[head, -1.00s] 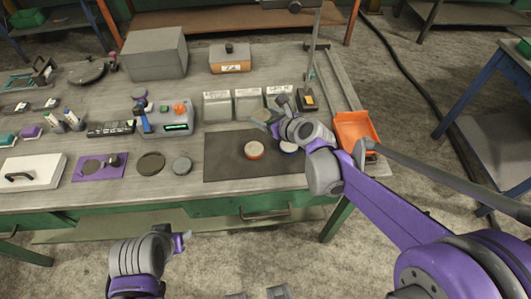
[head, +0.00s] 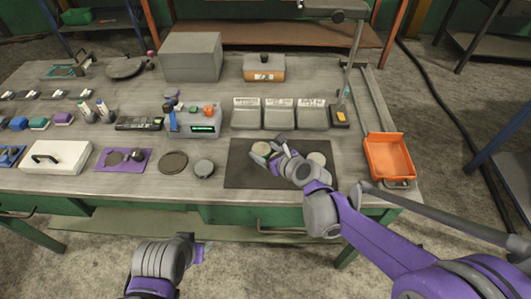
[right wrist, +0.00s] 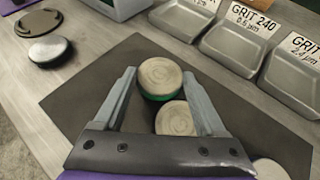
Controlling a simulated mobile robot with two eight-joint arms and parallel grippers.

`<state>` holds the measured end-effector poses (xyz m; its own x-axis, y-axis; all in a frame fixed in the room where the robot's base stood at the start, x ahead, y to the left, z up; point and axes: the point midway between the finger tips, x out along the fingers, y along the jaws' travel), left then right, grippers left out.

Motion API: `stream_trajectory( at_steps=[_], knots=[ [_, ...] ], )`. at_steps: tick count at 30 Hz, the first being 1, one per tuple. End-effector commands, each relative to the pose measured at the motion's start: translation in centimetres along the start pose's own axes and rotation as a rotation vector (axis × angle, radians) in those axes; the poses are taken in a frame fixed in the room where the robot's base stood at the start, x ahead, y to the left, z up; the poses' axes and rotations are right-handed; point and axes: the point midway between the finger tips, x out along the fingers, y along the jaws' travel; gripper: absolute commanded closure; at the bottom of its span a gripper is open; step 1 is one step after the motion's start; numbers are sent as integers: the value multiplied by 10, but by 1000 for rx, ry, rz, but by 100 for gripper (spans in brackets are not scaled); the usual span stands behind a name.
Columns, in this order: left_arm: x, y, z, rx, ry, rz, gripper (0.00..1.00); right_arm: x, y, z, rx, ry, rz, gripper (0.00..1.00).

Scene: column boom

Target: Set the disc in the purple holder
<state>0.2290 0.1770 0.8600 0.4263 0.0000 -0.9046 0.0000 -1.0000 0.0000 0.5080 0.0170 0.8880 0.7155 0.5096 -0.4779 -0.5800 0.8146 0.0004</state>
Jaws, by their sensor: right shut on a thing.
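My right gripper (head: 266,150) is over the dark mat (head: 238,178). It is shut on a pale-topped disc with a green rim (right wrist: 160,78), which sits between the fingertips in the right wrist view. The disc's top also shows in the head view (head: 262,148). Whether it touches the mat is unclear. The purple holder (head: 104,163) is a flat purple plate with a dark round part and a knob, left of the mat. My left gripper (head: 202,252) hangs in front of the table, and its fingers are too unclear to read.
A second pale disc (right wrist: 177,118) lies close by the held one; a third (head: 317,158) is to the right. A dark round plate (head: 173,162) and a grey disc (head: 204,167) lie between holder and mat. Grey trays (head: 279,115) stand behind; an orange bin (head: 388,157) is at right.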

Motion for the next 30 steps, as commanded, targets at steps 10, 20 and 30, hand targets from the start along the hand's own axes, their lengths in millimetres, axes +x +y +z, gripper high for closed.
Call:
stream_trajectory(
  at_steps=[10, 20, 30],
  knots=[
    [1, 0, 1, 0, 0, 0, 50, 3, 0, -5, 0, -1, -1, 100],
    [3, 0, 2, 0, -1, 0, 50, 4, 0, -8, 0, 0, 0, 0],
    [0, 0, 0, 0, 0, 0, 50, -7, 0, -4, 1, 0, -1, 0]
  ],
)
